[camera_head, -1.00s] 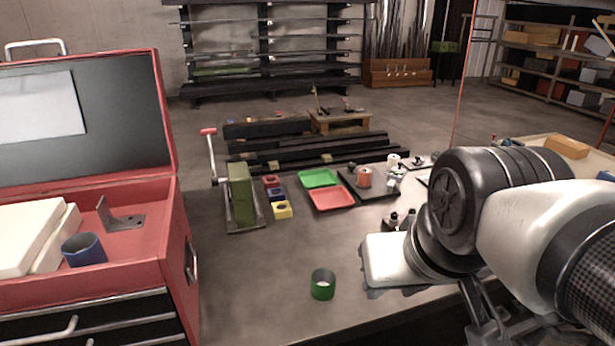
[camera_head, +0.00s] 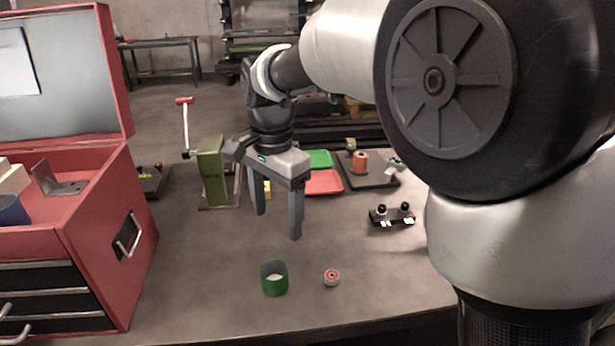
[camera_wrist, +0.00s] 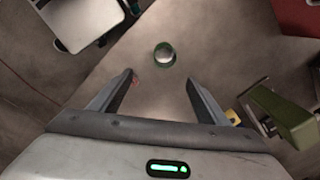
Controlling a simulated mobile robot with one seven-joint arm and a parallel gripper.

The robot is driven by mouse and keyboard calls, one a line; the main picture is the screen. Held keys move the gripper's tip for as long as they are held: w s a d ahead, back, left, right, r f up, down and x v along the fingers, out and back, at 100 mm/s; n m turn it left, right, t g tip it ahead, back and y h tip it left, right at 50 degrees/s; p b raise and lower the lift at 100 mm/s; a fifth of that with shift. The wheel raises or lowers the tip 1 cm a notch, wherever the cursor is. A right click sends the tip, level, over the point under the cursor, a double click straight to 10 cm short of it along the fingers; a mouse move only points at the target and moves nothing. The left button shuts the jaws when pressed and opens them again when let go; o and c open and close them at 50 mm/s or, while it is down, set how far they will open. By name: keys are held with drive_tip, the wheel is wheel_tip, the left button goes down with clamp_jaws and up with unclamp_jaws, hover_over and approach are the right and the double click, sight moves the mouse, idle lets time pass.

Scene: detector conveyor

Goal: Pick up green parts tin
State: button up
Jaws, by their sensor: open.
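The green parts tin (camera_head: 274,279) is a short, open-topped green cylinder standing upright near the front edge of the grey workbench. It also shows in the wrist view (camera_wrist: 164,55), beyond and between my fingertips. My gripper (camera_head: 277,226) hangs above the bench, fingers pointing down, behind and above the tin. In the wrist view my gripper (camera_wrist: 158,76) has its two fingers wide apart with nothing between them. The gripper does not touch the tin.
A small red-and-white round part (camera_head: 332,277) lies right of the tin. A red toolbox (camera_head: 95,225) stands at the left. A green press (camera_head: 212,172), a red tray (camera_head: 323,182) and a black two-knob block (camera_head: 392,215) stand farther back. Bench around the tin is mostly clear.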

wheel_tip(320, 180, down, 2)
drive_tip(key=a, duration=0.2)
drive_tip(key=b, duration=0.1)
hover_over(275, 275)
drive_tip(key=s, duration=0.2)
drive_tip(key=shift+m, duration=0.4)
wheel_tip(275, 275, down, 11)
drive_tip(key=shift+w+d+f, duration=0.15)
drive_tip(key=shift+f, duration=0.05)
drive_tip(key=shift+w+f, duration=0.15)
drive_tip(key=shift+f, duration=2.85)
drive_tip(key=c, duration=1.1)
